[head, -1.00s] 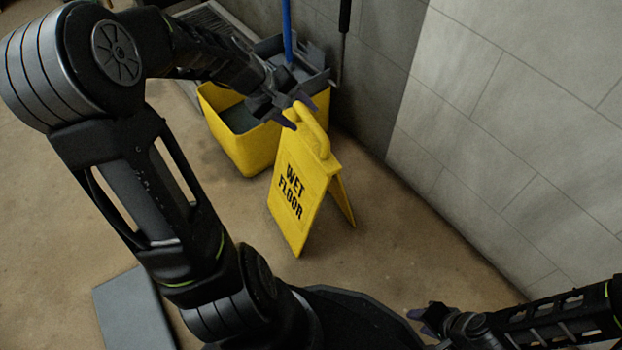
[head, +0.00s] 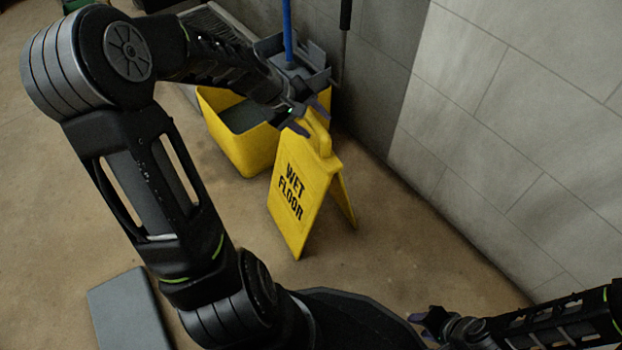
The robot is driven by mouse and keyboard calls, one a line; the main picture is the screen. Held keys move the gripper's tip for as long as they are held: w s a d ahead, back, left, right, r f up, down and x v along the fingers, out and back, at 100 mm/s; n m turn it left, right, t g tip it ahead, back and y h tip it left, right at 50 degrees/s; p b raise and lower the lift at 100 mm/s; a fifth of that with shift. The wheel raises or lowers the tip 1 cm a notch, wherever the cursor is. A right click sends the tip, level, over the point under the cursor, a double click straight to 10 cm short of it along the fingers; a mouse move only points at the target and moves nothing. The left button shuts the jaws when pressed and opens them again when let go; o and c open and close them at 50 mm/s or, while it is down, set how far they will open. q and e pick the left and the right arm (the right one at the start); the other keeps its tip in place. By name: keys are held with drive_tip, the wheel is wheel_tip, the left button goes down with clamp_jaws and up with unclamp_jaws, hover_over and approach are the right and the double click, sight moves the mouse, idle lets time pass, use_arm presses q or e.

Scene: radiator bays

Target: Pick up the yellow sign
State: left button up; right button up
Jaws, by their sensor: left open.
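The yellow sign (head: 304,194), marked WET FLOOR, stands upright like a tent on the floor, with a handle loop (head: 319,134) at its top. My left gripper (head: 310,127) is at the handle with its jaws open. One finger shows at the left of the handle and another tip shows by its upper right. I cannot tell whether the fingers touch the handle. My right gripper (head: 424,322) is at the lower right, low and well apart from the sign. Its fingers are small and dark there, and its opening is unclear.
A yellow mop bucket (head: 237,145) with a grey wringer and a blue handle (head: 287,32) stands just behind the sign. A grey tiled wall (head: 520,130) runs along the right. A grey slab (head: 128,312) lies at lower left.

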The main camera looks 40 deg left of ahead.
idle(0.4)
use_arm(q)
clamp_jaws()
idle(0.4)
idle(0.9)
